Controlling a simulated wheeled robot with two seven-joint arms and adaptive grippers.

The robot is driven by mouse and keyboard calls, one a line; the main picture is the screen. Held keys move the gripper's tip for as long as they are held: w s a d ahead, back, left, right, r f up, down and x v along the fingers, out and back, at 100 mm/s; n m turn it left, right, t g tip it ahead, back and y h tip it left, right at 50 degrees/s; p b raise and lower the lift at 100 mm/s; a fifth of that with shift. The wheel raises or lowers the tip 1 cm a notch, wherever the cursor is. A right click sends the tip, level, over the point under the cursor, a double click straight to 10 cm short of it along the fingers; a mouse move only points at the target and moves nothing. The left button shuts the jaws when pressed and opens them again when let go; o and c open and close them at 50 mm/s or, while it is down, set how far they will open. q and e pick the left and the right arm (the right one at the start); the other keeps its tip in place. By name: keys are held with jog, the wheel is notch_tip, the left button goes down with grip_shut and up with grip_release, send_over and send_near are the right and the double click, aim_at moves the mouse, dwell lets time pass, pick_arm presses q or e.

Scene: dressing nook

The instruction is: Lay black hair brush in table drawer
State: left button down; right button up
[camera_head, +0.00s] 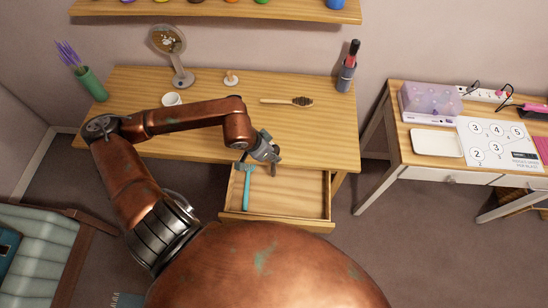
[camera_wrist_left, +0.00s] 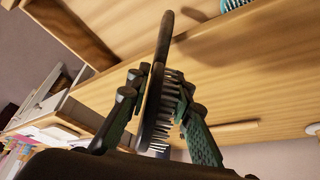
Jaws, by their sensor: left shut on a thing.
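My left gripper (camera_head: 268,150) is over the back part of the open table drawer (camera_head: 300,190). In the left wrist view its two fingers (camera_wrist_left: 163,88) are shut on the black hair brush (camera_wrist_left: 157,98), around the bristled head. The brush's dark handle (camera_wrist_left: 166,38) points away from the gripper. In the head view the gripper hides most of the brush; only a dark piece shows below the fingers. I cannot tell whether the handle touches the drawer. My right gripper is not in view.
A teal toothed tool (camera_head: 247,190) lies in the drawer's left part; the right part is bare. On the table (camera_head: 210,88) are a wooden brush (camera_head: 287,101), white cup (camera_head: 172,99), mirror (camera_head: 168,45), vase (camera_head: 92,84) and lipstick (camera_head: 347,70). A side table (camera_head: 400,150) stands right.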

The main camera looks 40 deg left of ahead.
pick_arm(q)
jog(key=shift+w+f, duration=0.25)
jog(key=shift+f, duration=1.6)
jog(key=shift+f+b, duration=0.25)
jog(key=shift+b, duration=0.2)
jog(key=c, duration=1.7)
grip_release()
jog(key=shift+r, duration=0.1)
jog(key=shift+r, duration=0.1)
